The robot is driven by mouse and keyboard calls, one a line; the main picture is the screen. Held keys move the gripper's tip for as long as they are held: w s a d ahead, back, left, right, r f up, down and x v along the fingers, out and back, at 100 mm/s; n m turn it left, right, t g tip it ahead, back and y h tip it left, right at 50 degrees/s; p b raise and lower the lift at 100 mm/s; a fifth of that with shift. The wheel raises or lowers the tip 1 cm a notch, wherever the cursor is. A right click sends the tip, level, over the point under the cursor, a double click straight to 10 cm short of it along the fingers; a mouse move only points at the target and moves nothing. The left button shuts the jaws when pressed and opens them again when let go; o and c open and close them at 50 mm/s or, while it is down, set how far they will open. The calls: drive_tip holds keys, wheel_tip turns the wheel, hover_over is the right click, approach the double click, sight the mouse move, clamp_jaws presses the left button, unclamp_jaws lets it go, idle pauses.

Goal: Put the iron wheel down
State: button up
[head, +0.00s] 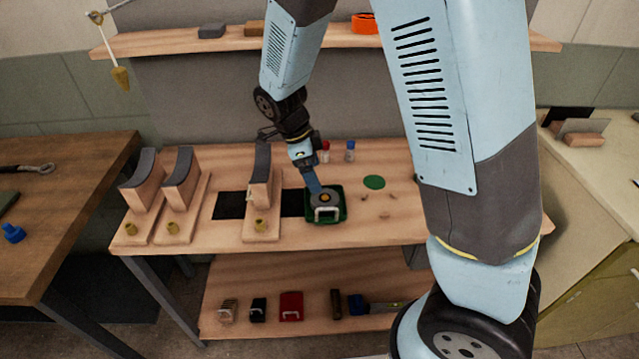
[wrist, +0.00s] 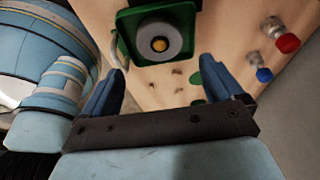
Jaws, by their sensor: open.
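What I take to be the iron wheel (head: 325,198), a grey block with a round face, sits in the green tray (head: 339,215) on the bench. In the wrist view the iron wheel (wrist: 140,36) shows a pale disc with a brass centre, inside the green tray (wrist: 127,18). A pale handle stands at the front of the tray in the head view. My gripper (head: 316,188) is over the tray. In the wrist view my gripper (wrist: 162,70) is open, its two blue fingers apart with nothing between them. Whether a finger touches the wheel cannot be told.
A curved-top stand (head: 260,190) is close left of the tray, with more stands further left. Red and blue capped bottles (head: 350,151) stand behind. A green disc (head: 374,182) and small bits lie to the right, where bench is mostly free. A lower shelf (head: 260,325) holds several items.

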drive_tip(key=s+d+r+n+t+y, duration=0.1)
drive_tip(key=s+d+r+n+y, duration=0.15)
drive_tip(key=d+r+n, duration=0.5)
drive_tip(key=s+d+r+n+t+y, duration=0.1)
drive_tip(key=s+d+r+n, duration=0.3)
drive_tip(key=r, duration=0.7)
drive_tip(key=s+d+r+n+t, duration=0.3)
drive_tip(key=s+d+r+n, duration=0.4)
drive_tip(key=s, duration=0.3)
drive_tip(key=shift+s+d+r+t, duration=0.3)
drive_tip(key=shift+s+d+t, duration=0.1)
drive_tip(key=shift+d, duration=0.15)
